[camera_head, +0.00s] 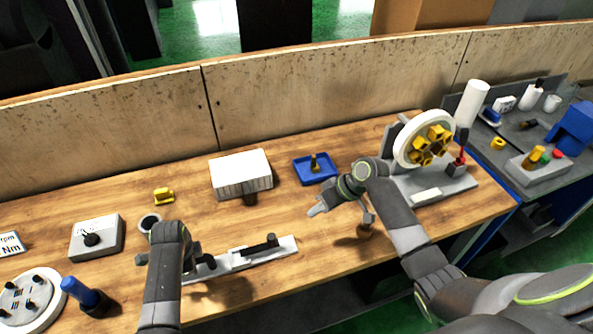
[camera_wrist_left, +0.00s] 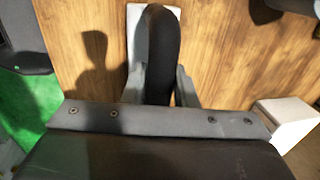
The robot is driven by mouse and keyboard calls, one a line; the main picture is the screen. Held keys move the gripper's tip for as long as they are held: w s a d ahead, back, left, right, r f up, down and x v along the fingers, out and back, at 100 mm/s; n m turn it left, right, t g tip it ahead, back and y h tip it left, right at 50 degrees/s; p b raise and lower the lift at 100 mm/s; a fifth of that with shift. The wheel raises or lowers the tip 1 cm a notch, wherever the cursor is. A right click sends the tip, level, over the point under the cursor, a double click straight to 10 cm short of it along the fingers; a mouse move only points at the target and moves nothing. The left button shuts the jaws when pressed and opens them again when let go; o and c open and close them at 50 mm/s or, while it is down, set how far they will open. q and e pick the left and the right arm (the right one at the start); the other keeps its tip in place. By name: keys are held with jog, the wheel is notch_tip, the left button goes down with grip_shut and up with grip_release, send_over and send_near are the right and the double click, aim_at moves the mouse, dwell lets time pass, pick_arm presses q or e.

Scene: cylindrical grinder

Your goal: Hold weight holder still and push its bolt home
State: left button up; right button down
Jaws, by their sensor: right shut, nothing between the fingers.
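The weight holder, a long pale bar (camera_head: 285,250) with dark upright parts, lies on the table in the head view. A dark rod (camera_head: 265,244), which may be its bolt, sits near its right end. My left gripper (camera_head: 195,262) is low at the bar's left end. In the left wrist view its fingers (camera_wrist_left: 158,85) stand on both sides of a tall, dark, rounded part (camera_wrist_left: 158,45); I cannot tell whether they press on it. My right gripper (camera_head: 316,209) is shut and empty, above the table to the right of the bar and apart from it.
A white box (camera_head: 240,172) and a blue tray (camera_head: 315,168) stand behind the bar. A white wheel with yellow parts (camera_head: 425,140) stands on a grey fixture at the right. A dial box (camera_head: 96,238) and a blue-handled tool (camera_head: 82,292) are at the left.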

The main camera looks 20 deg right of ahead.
pick_arm(q)
jog(key=o, duration=0.4)
jog(key=shift+o, duration=0.2)
jog(key=shift+r, duration=0.15)
notch_tip(320, 180, up, 12)
jog(key=s, duration=0.2)
jog(key=shift+s+f, duration=0.2)
jog(key=shift+f, duration=0.05)
jog(key=shift+a, duration=0.1)
